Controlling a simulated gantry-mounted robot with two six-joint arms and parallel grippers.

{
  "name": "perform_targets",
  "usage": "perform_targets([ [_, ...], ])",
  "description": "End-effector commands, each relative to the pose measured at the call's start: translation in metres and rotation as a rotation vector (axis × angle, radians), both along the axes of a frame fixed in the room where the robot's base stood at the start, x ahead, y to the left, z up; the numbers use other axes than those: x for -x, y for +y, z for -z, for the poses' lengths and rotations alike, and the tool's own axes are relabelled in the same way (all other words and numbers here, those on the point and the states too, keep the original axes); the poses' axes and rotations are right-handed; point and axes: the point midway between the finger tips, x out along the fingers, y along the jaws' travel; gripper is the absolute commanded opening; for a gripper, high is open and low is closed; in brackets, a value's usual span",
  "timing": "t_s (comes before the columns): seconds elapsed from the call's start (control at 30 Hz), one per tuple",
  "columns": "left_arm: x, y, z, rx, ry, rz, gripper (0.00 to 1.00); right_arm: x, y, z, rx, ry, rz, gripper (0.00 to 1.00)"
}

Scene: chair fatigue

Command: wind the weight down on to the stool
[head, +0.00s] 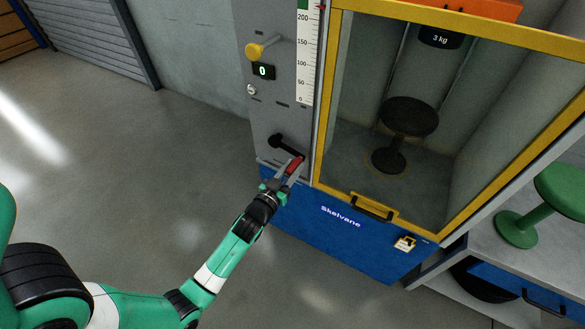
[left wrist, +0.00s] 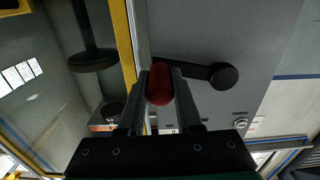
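The black weight (head: 440,37), marked 3 kg, hangs at the top of the cage, clear above the stool. The black round-seated stool (head: 408,116) stands upright on the cage floor below it. A dark crank arm (head: 272,144) with a red handle (head: 295,165) sits low on the grey panel left of the cage. My left gripper (head: 289,168) is at the handle. In the left wrist view its two fingers (left wrist: 160,86) lie on both sides of the red handle (left wrist: 160,95), seemingly closed on it. My right gripper is out of view.
A yellow-framed door (head: 325,95) covers the cage front. The panel carries a yellow knob (head: 254,51), a display reading 0 (head: 263,71) and a white scale (head: 306,70). A green stool (head: 520,228) stands at right. The floor at left is clear.

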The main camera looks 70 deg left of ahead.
Motion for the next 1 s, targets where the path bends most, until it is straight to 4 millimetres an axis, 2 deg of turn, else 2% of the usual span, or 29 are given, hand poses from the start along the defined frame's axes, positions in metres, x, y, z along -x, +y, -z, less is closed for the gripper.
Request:
perform_targets([
  [0.03, 0.0001, -0.0001, 0.0000, 0.000, 0.000, 0.000, 0.13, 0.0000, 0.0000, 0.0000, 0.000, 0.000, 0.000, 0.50],
  [0.1, 0.0001, -0.0001, 0.0000, 0.000, 0.000, 0.000, 0.01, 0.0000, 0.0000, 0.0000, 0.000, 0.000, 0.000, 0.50],
  [0.13, 0.0001, -0.0001, 0.0000, 0.000, 0.000, 0.000, 0.00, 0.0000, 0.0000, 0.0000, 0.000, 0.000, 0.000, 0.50],
  [1.0, 0.0002, -0.0001, -0.0001, 0.000, 0.000, 0.000, 0.00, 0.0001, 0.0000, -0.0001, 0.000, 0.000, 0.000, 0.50],
])
